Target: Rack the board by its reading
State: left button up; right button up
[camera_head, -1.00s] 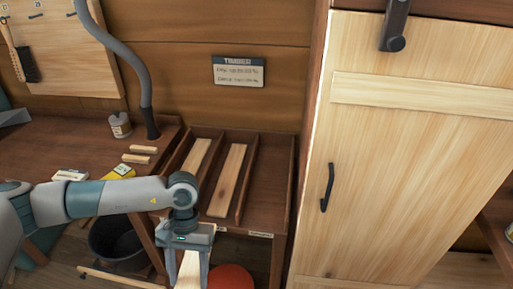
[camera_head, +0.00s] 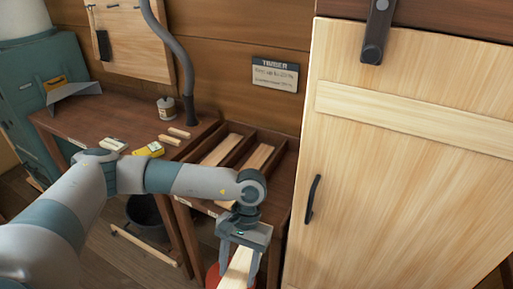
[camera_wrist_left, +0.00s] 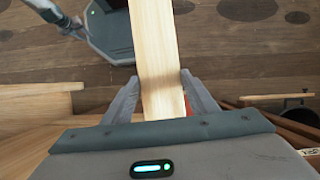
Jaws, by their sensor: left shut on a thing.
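My left gripper (camera_head: 238,272) is shut on a pale wooden board (camera_head: 237,266), in front of the timber rack. In the left wrist view the board (camera_wrist_left: 158,50) runs between the two fingers and away over the floor. The brown rack (camera_head: 283,180) has bays split by dividers. One pale board (camera_head: 222,149) lies in its left bay and another (camera_head: 259,157) in the bay beside it. A yellow device (camera_head: 149,150) lies on the bench. My right gripper is not in view.
The wooden bench (camera_head: 75,120) holds a can (camera_head: 167,108), small wood pieces (camera_head: 174,135) and a grey hose. A tall pale door (camera_head: 400,170) with a black handle stands close on the right. A red round object (camera_head: 212,276) and a dark bucket (camera_head: 143,209) are below.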

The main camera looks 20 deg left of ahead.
pick_arm(q)
jog(key=shift+d, duration=0.15)
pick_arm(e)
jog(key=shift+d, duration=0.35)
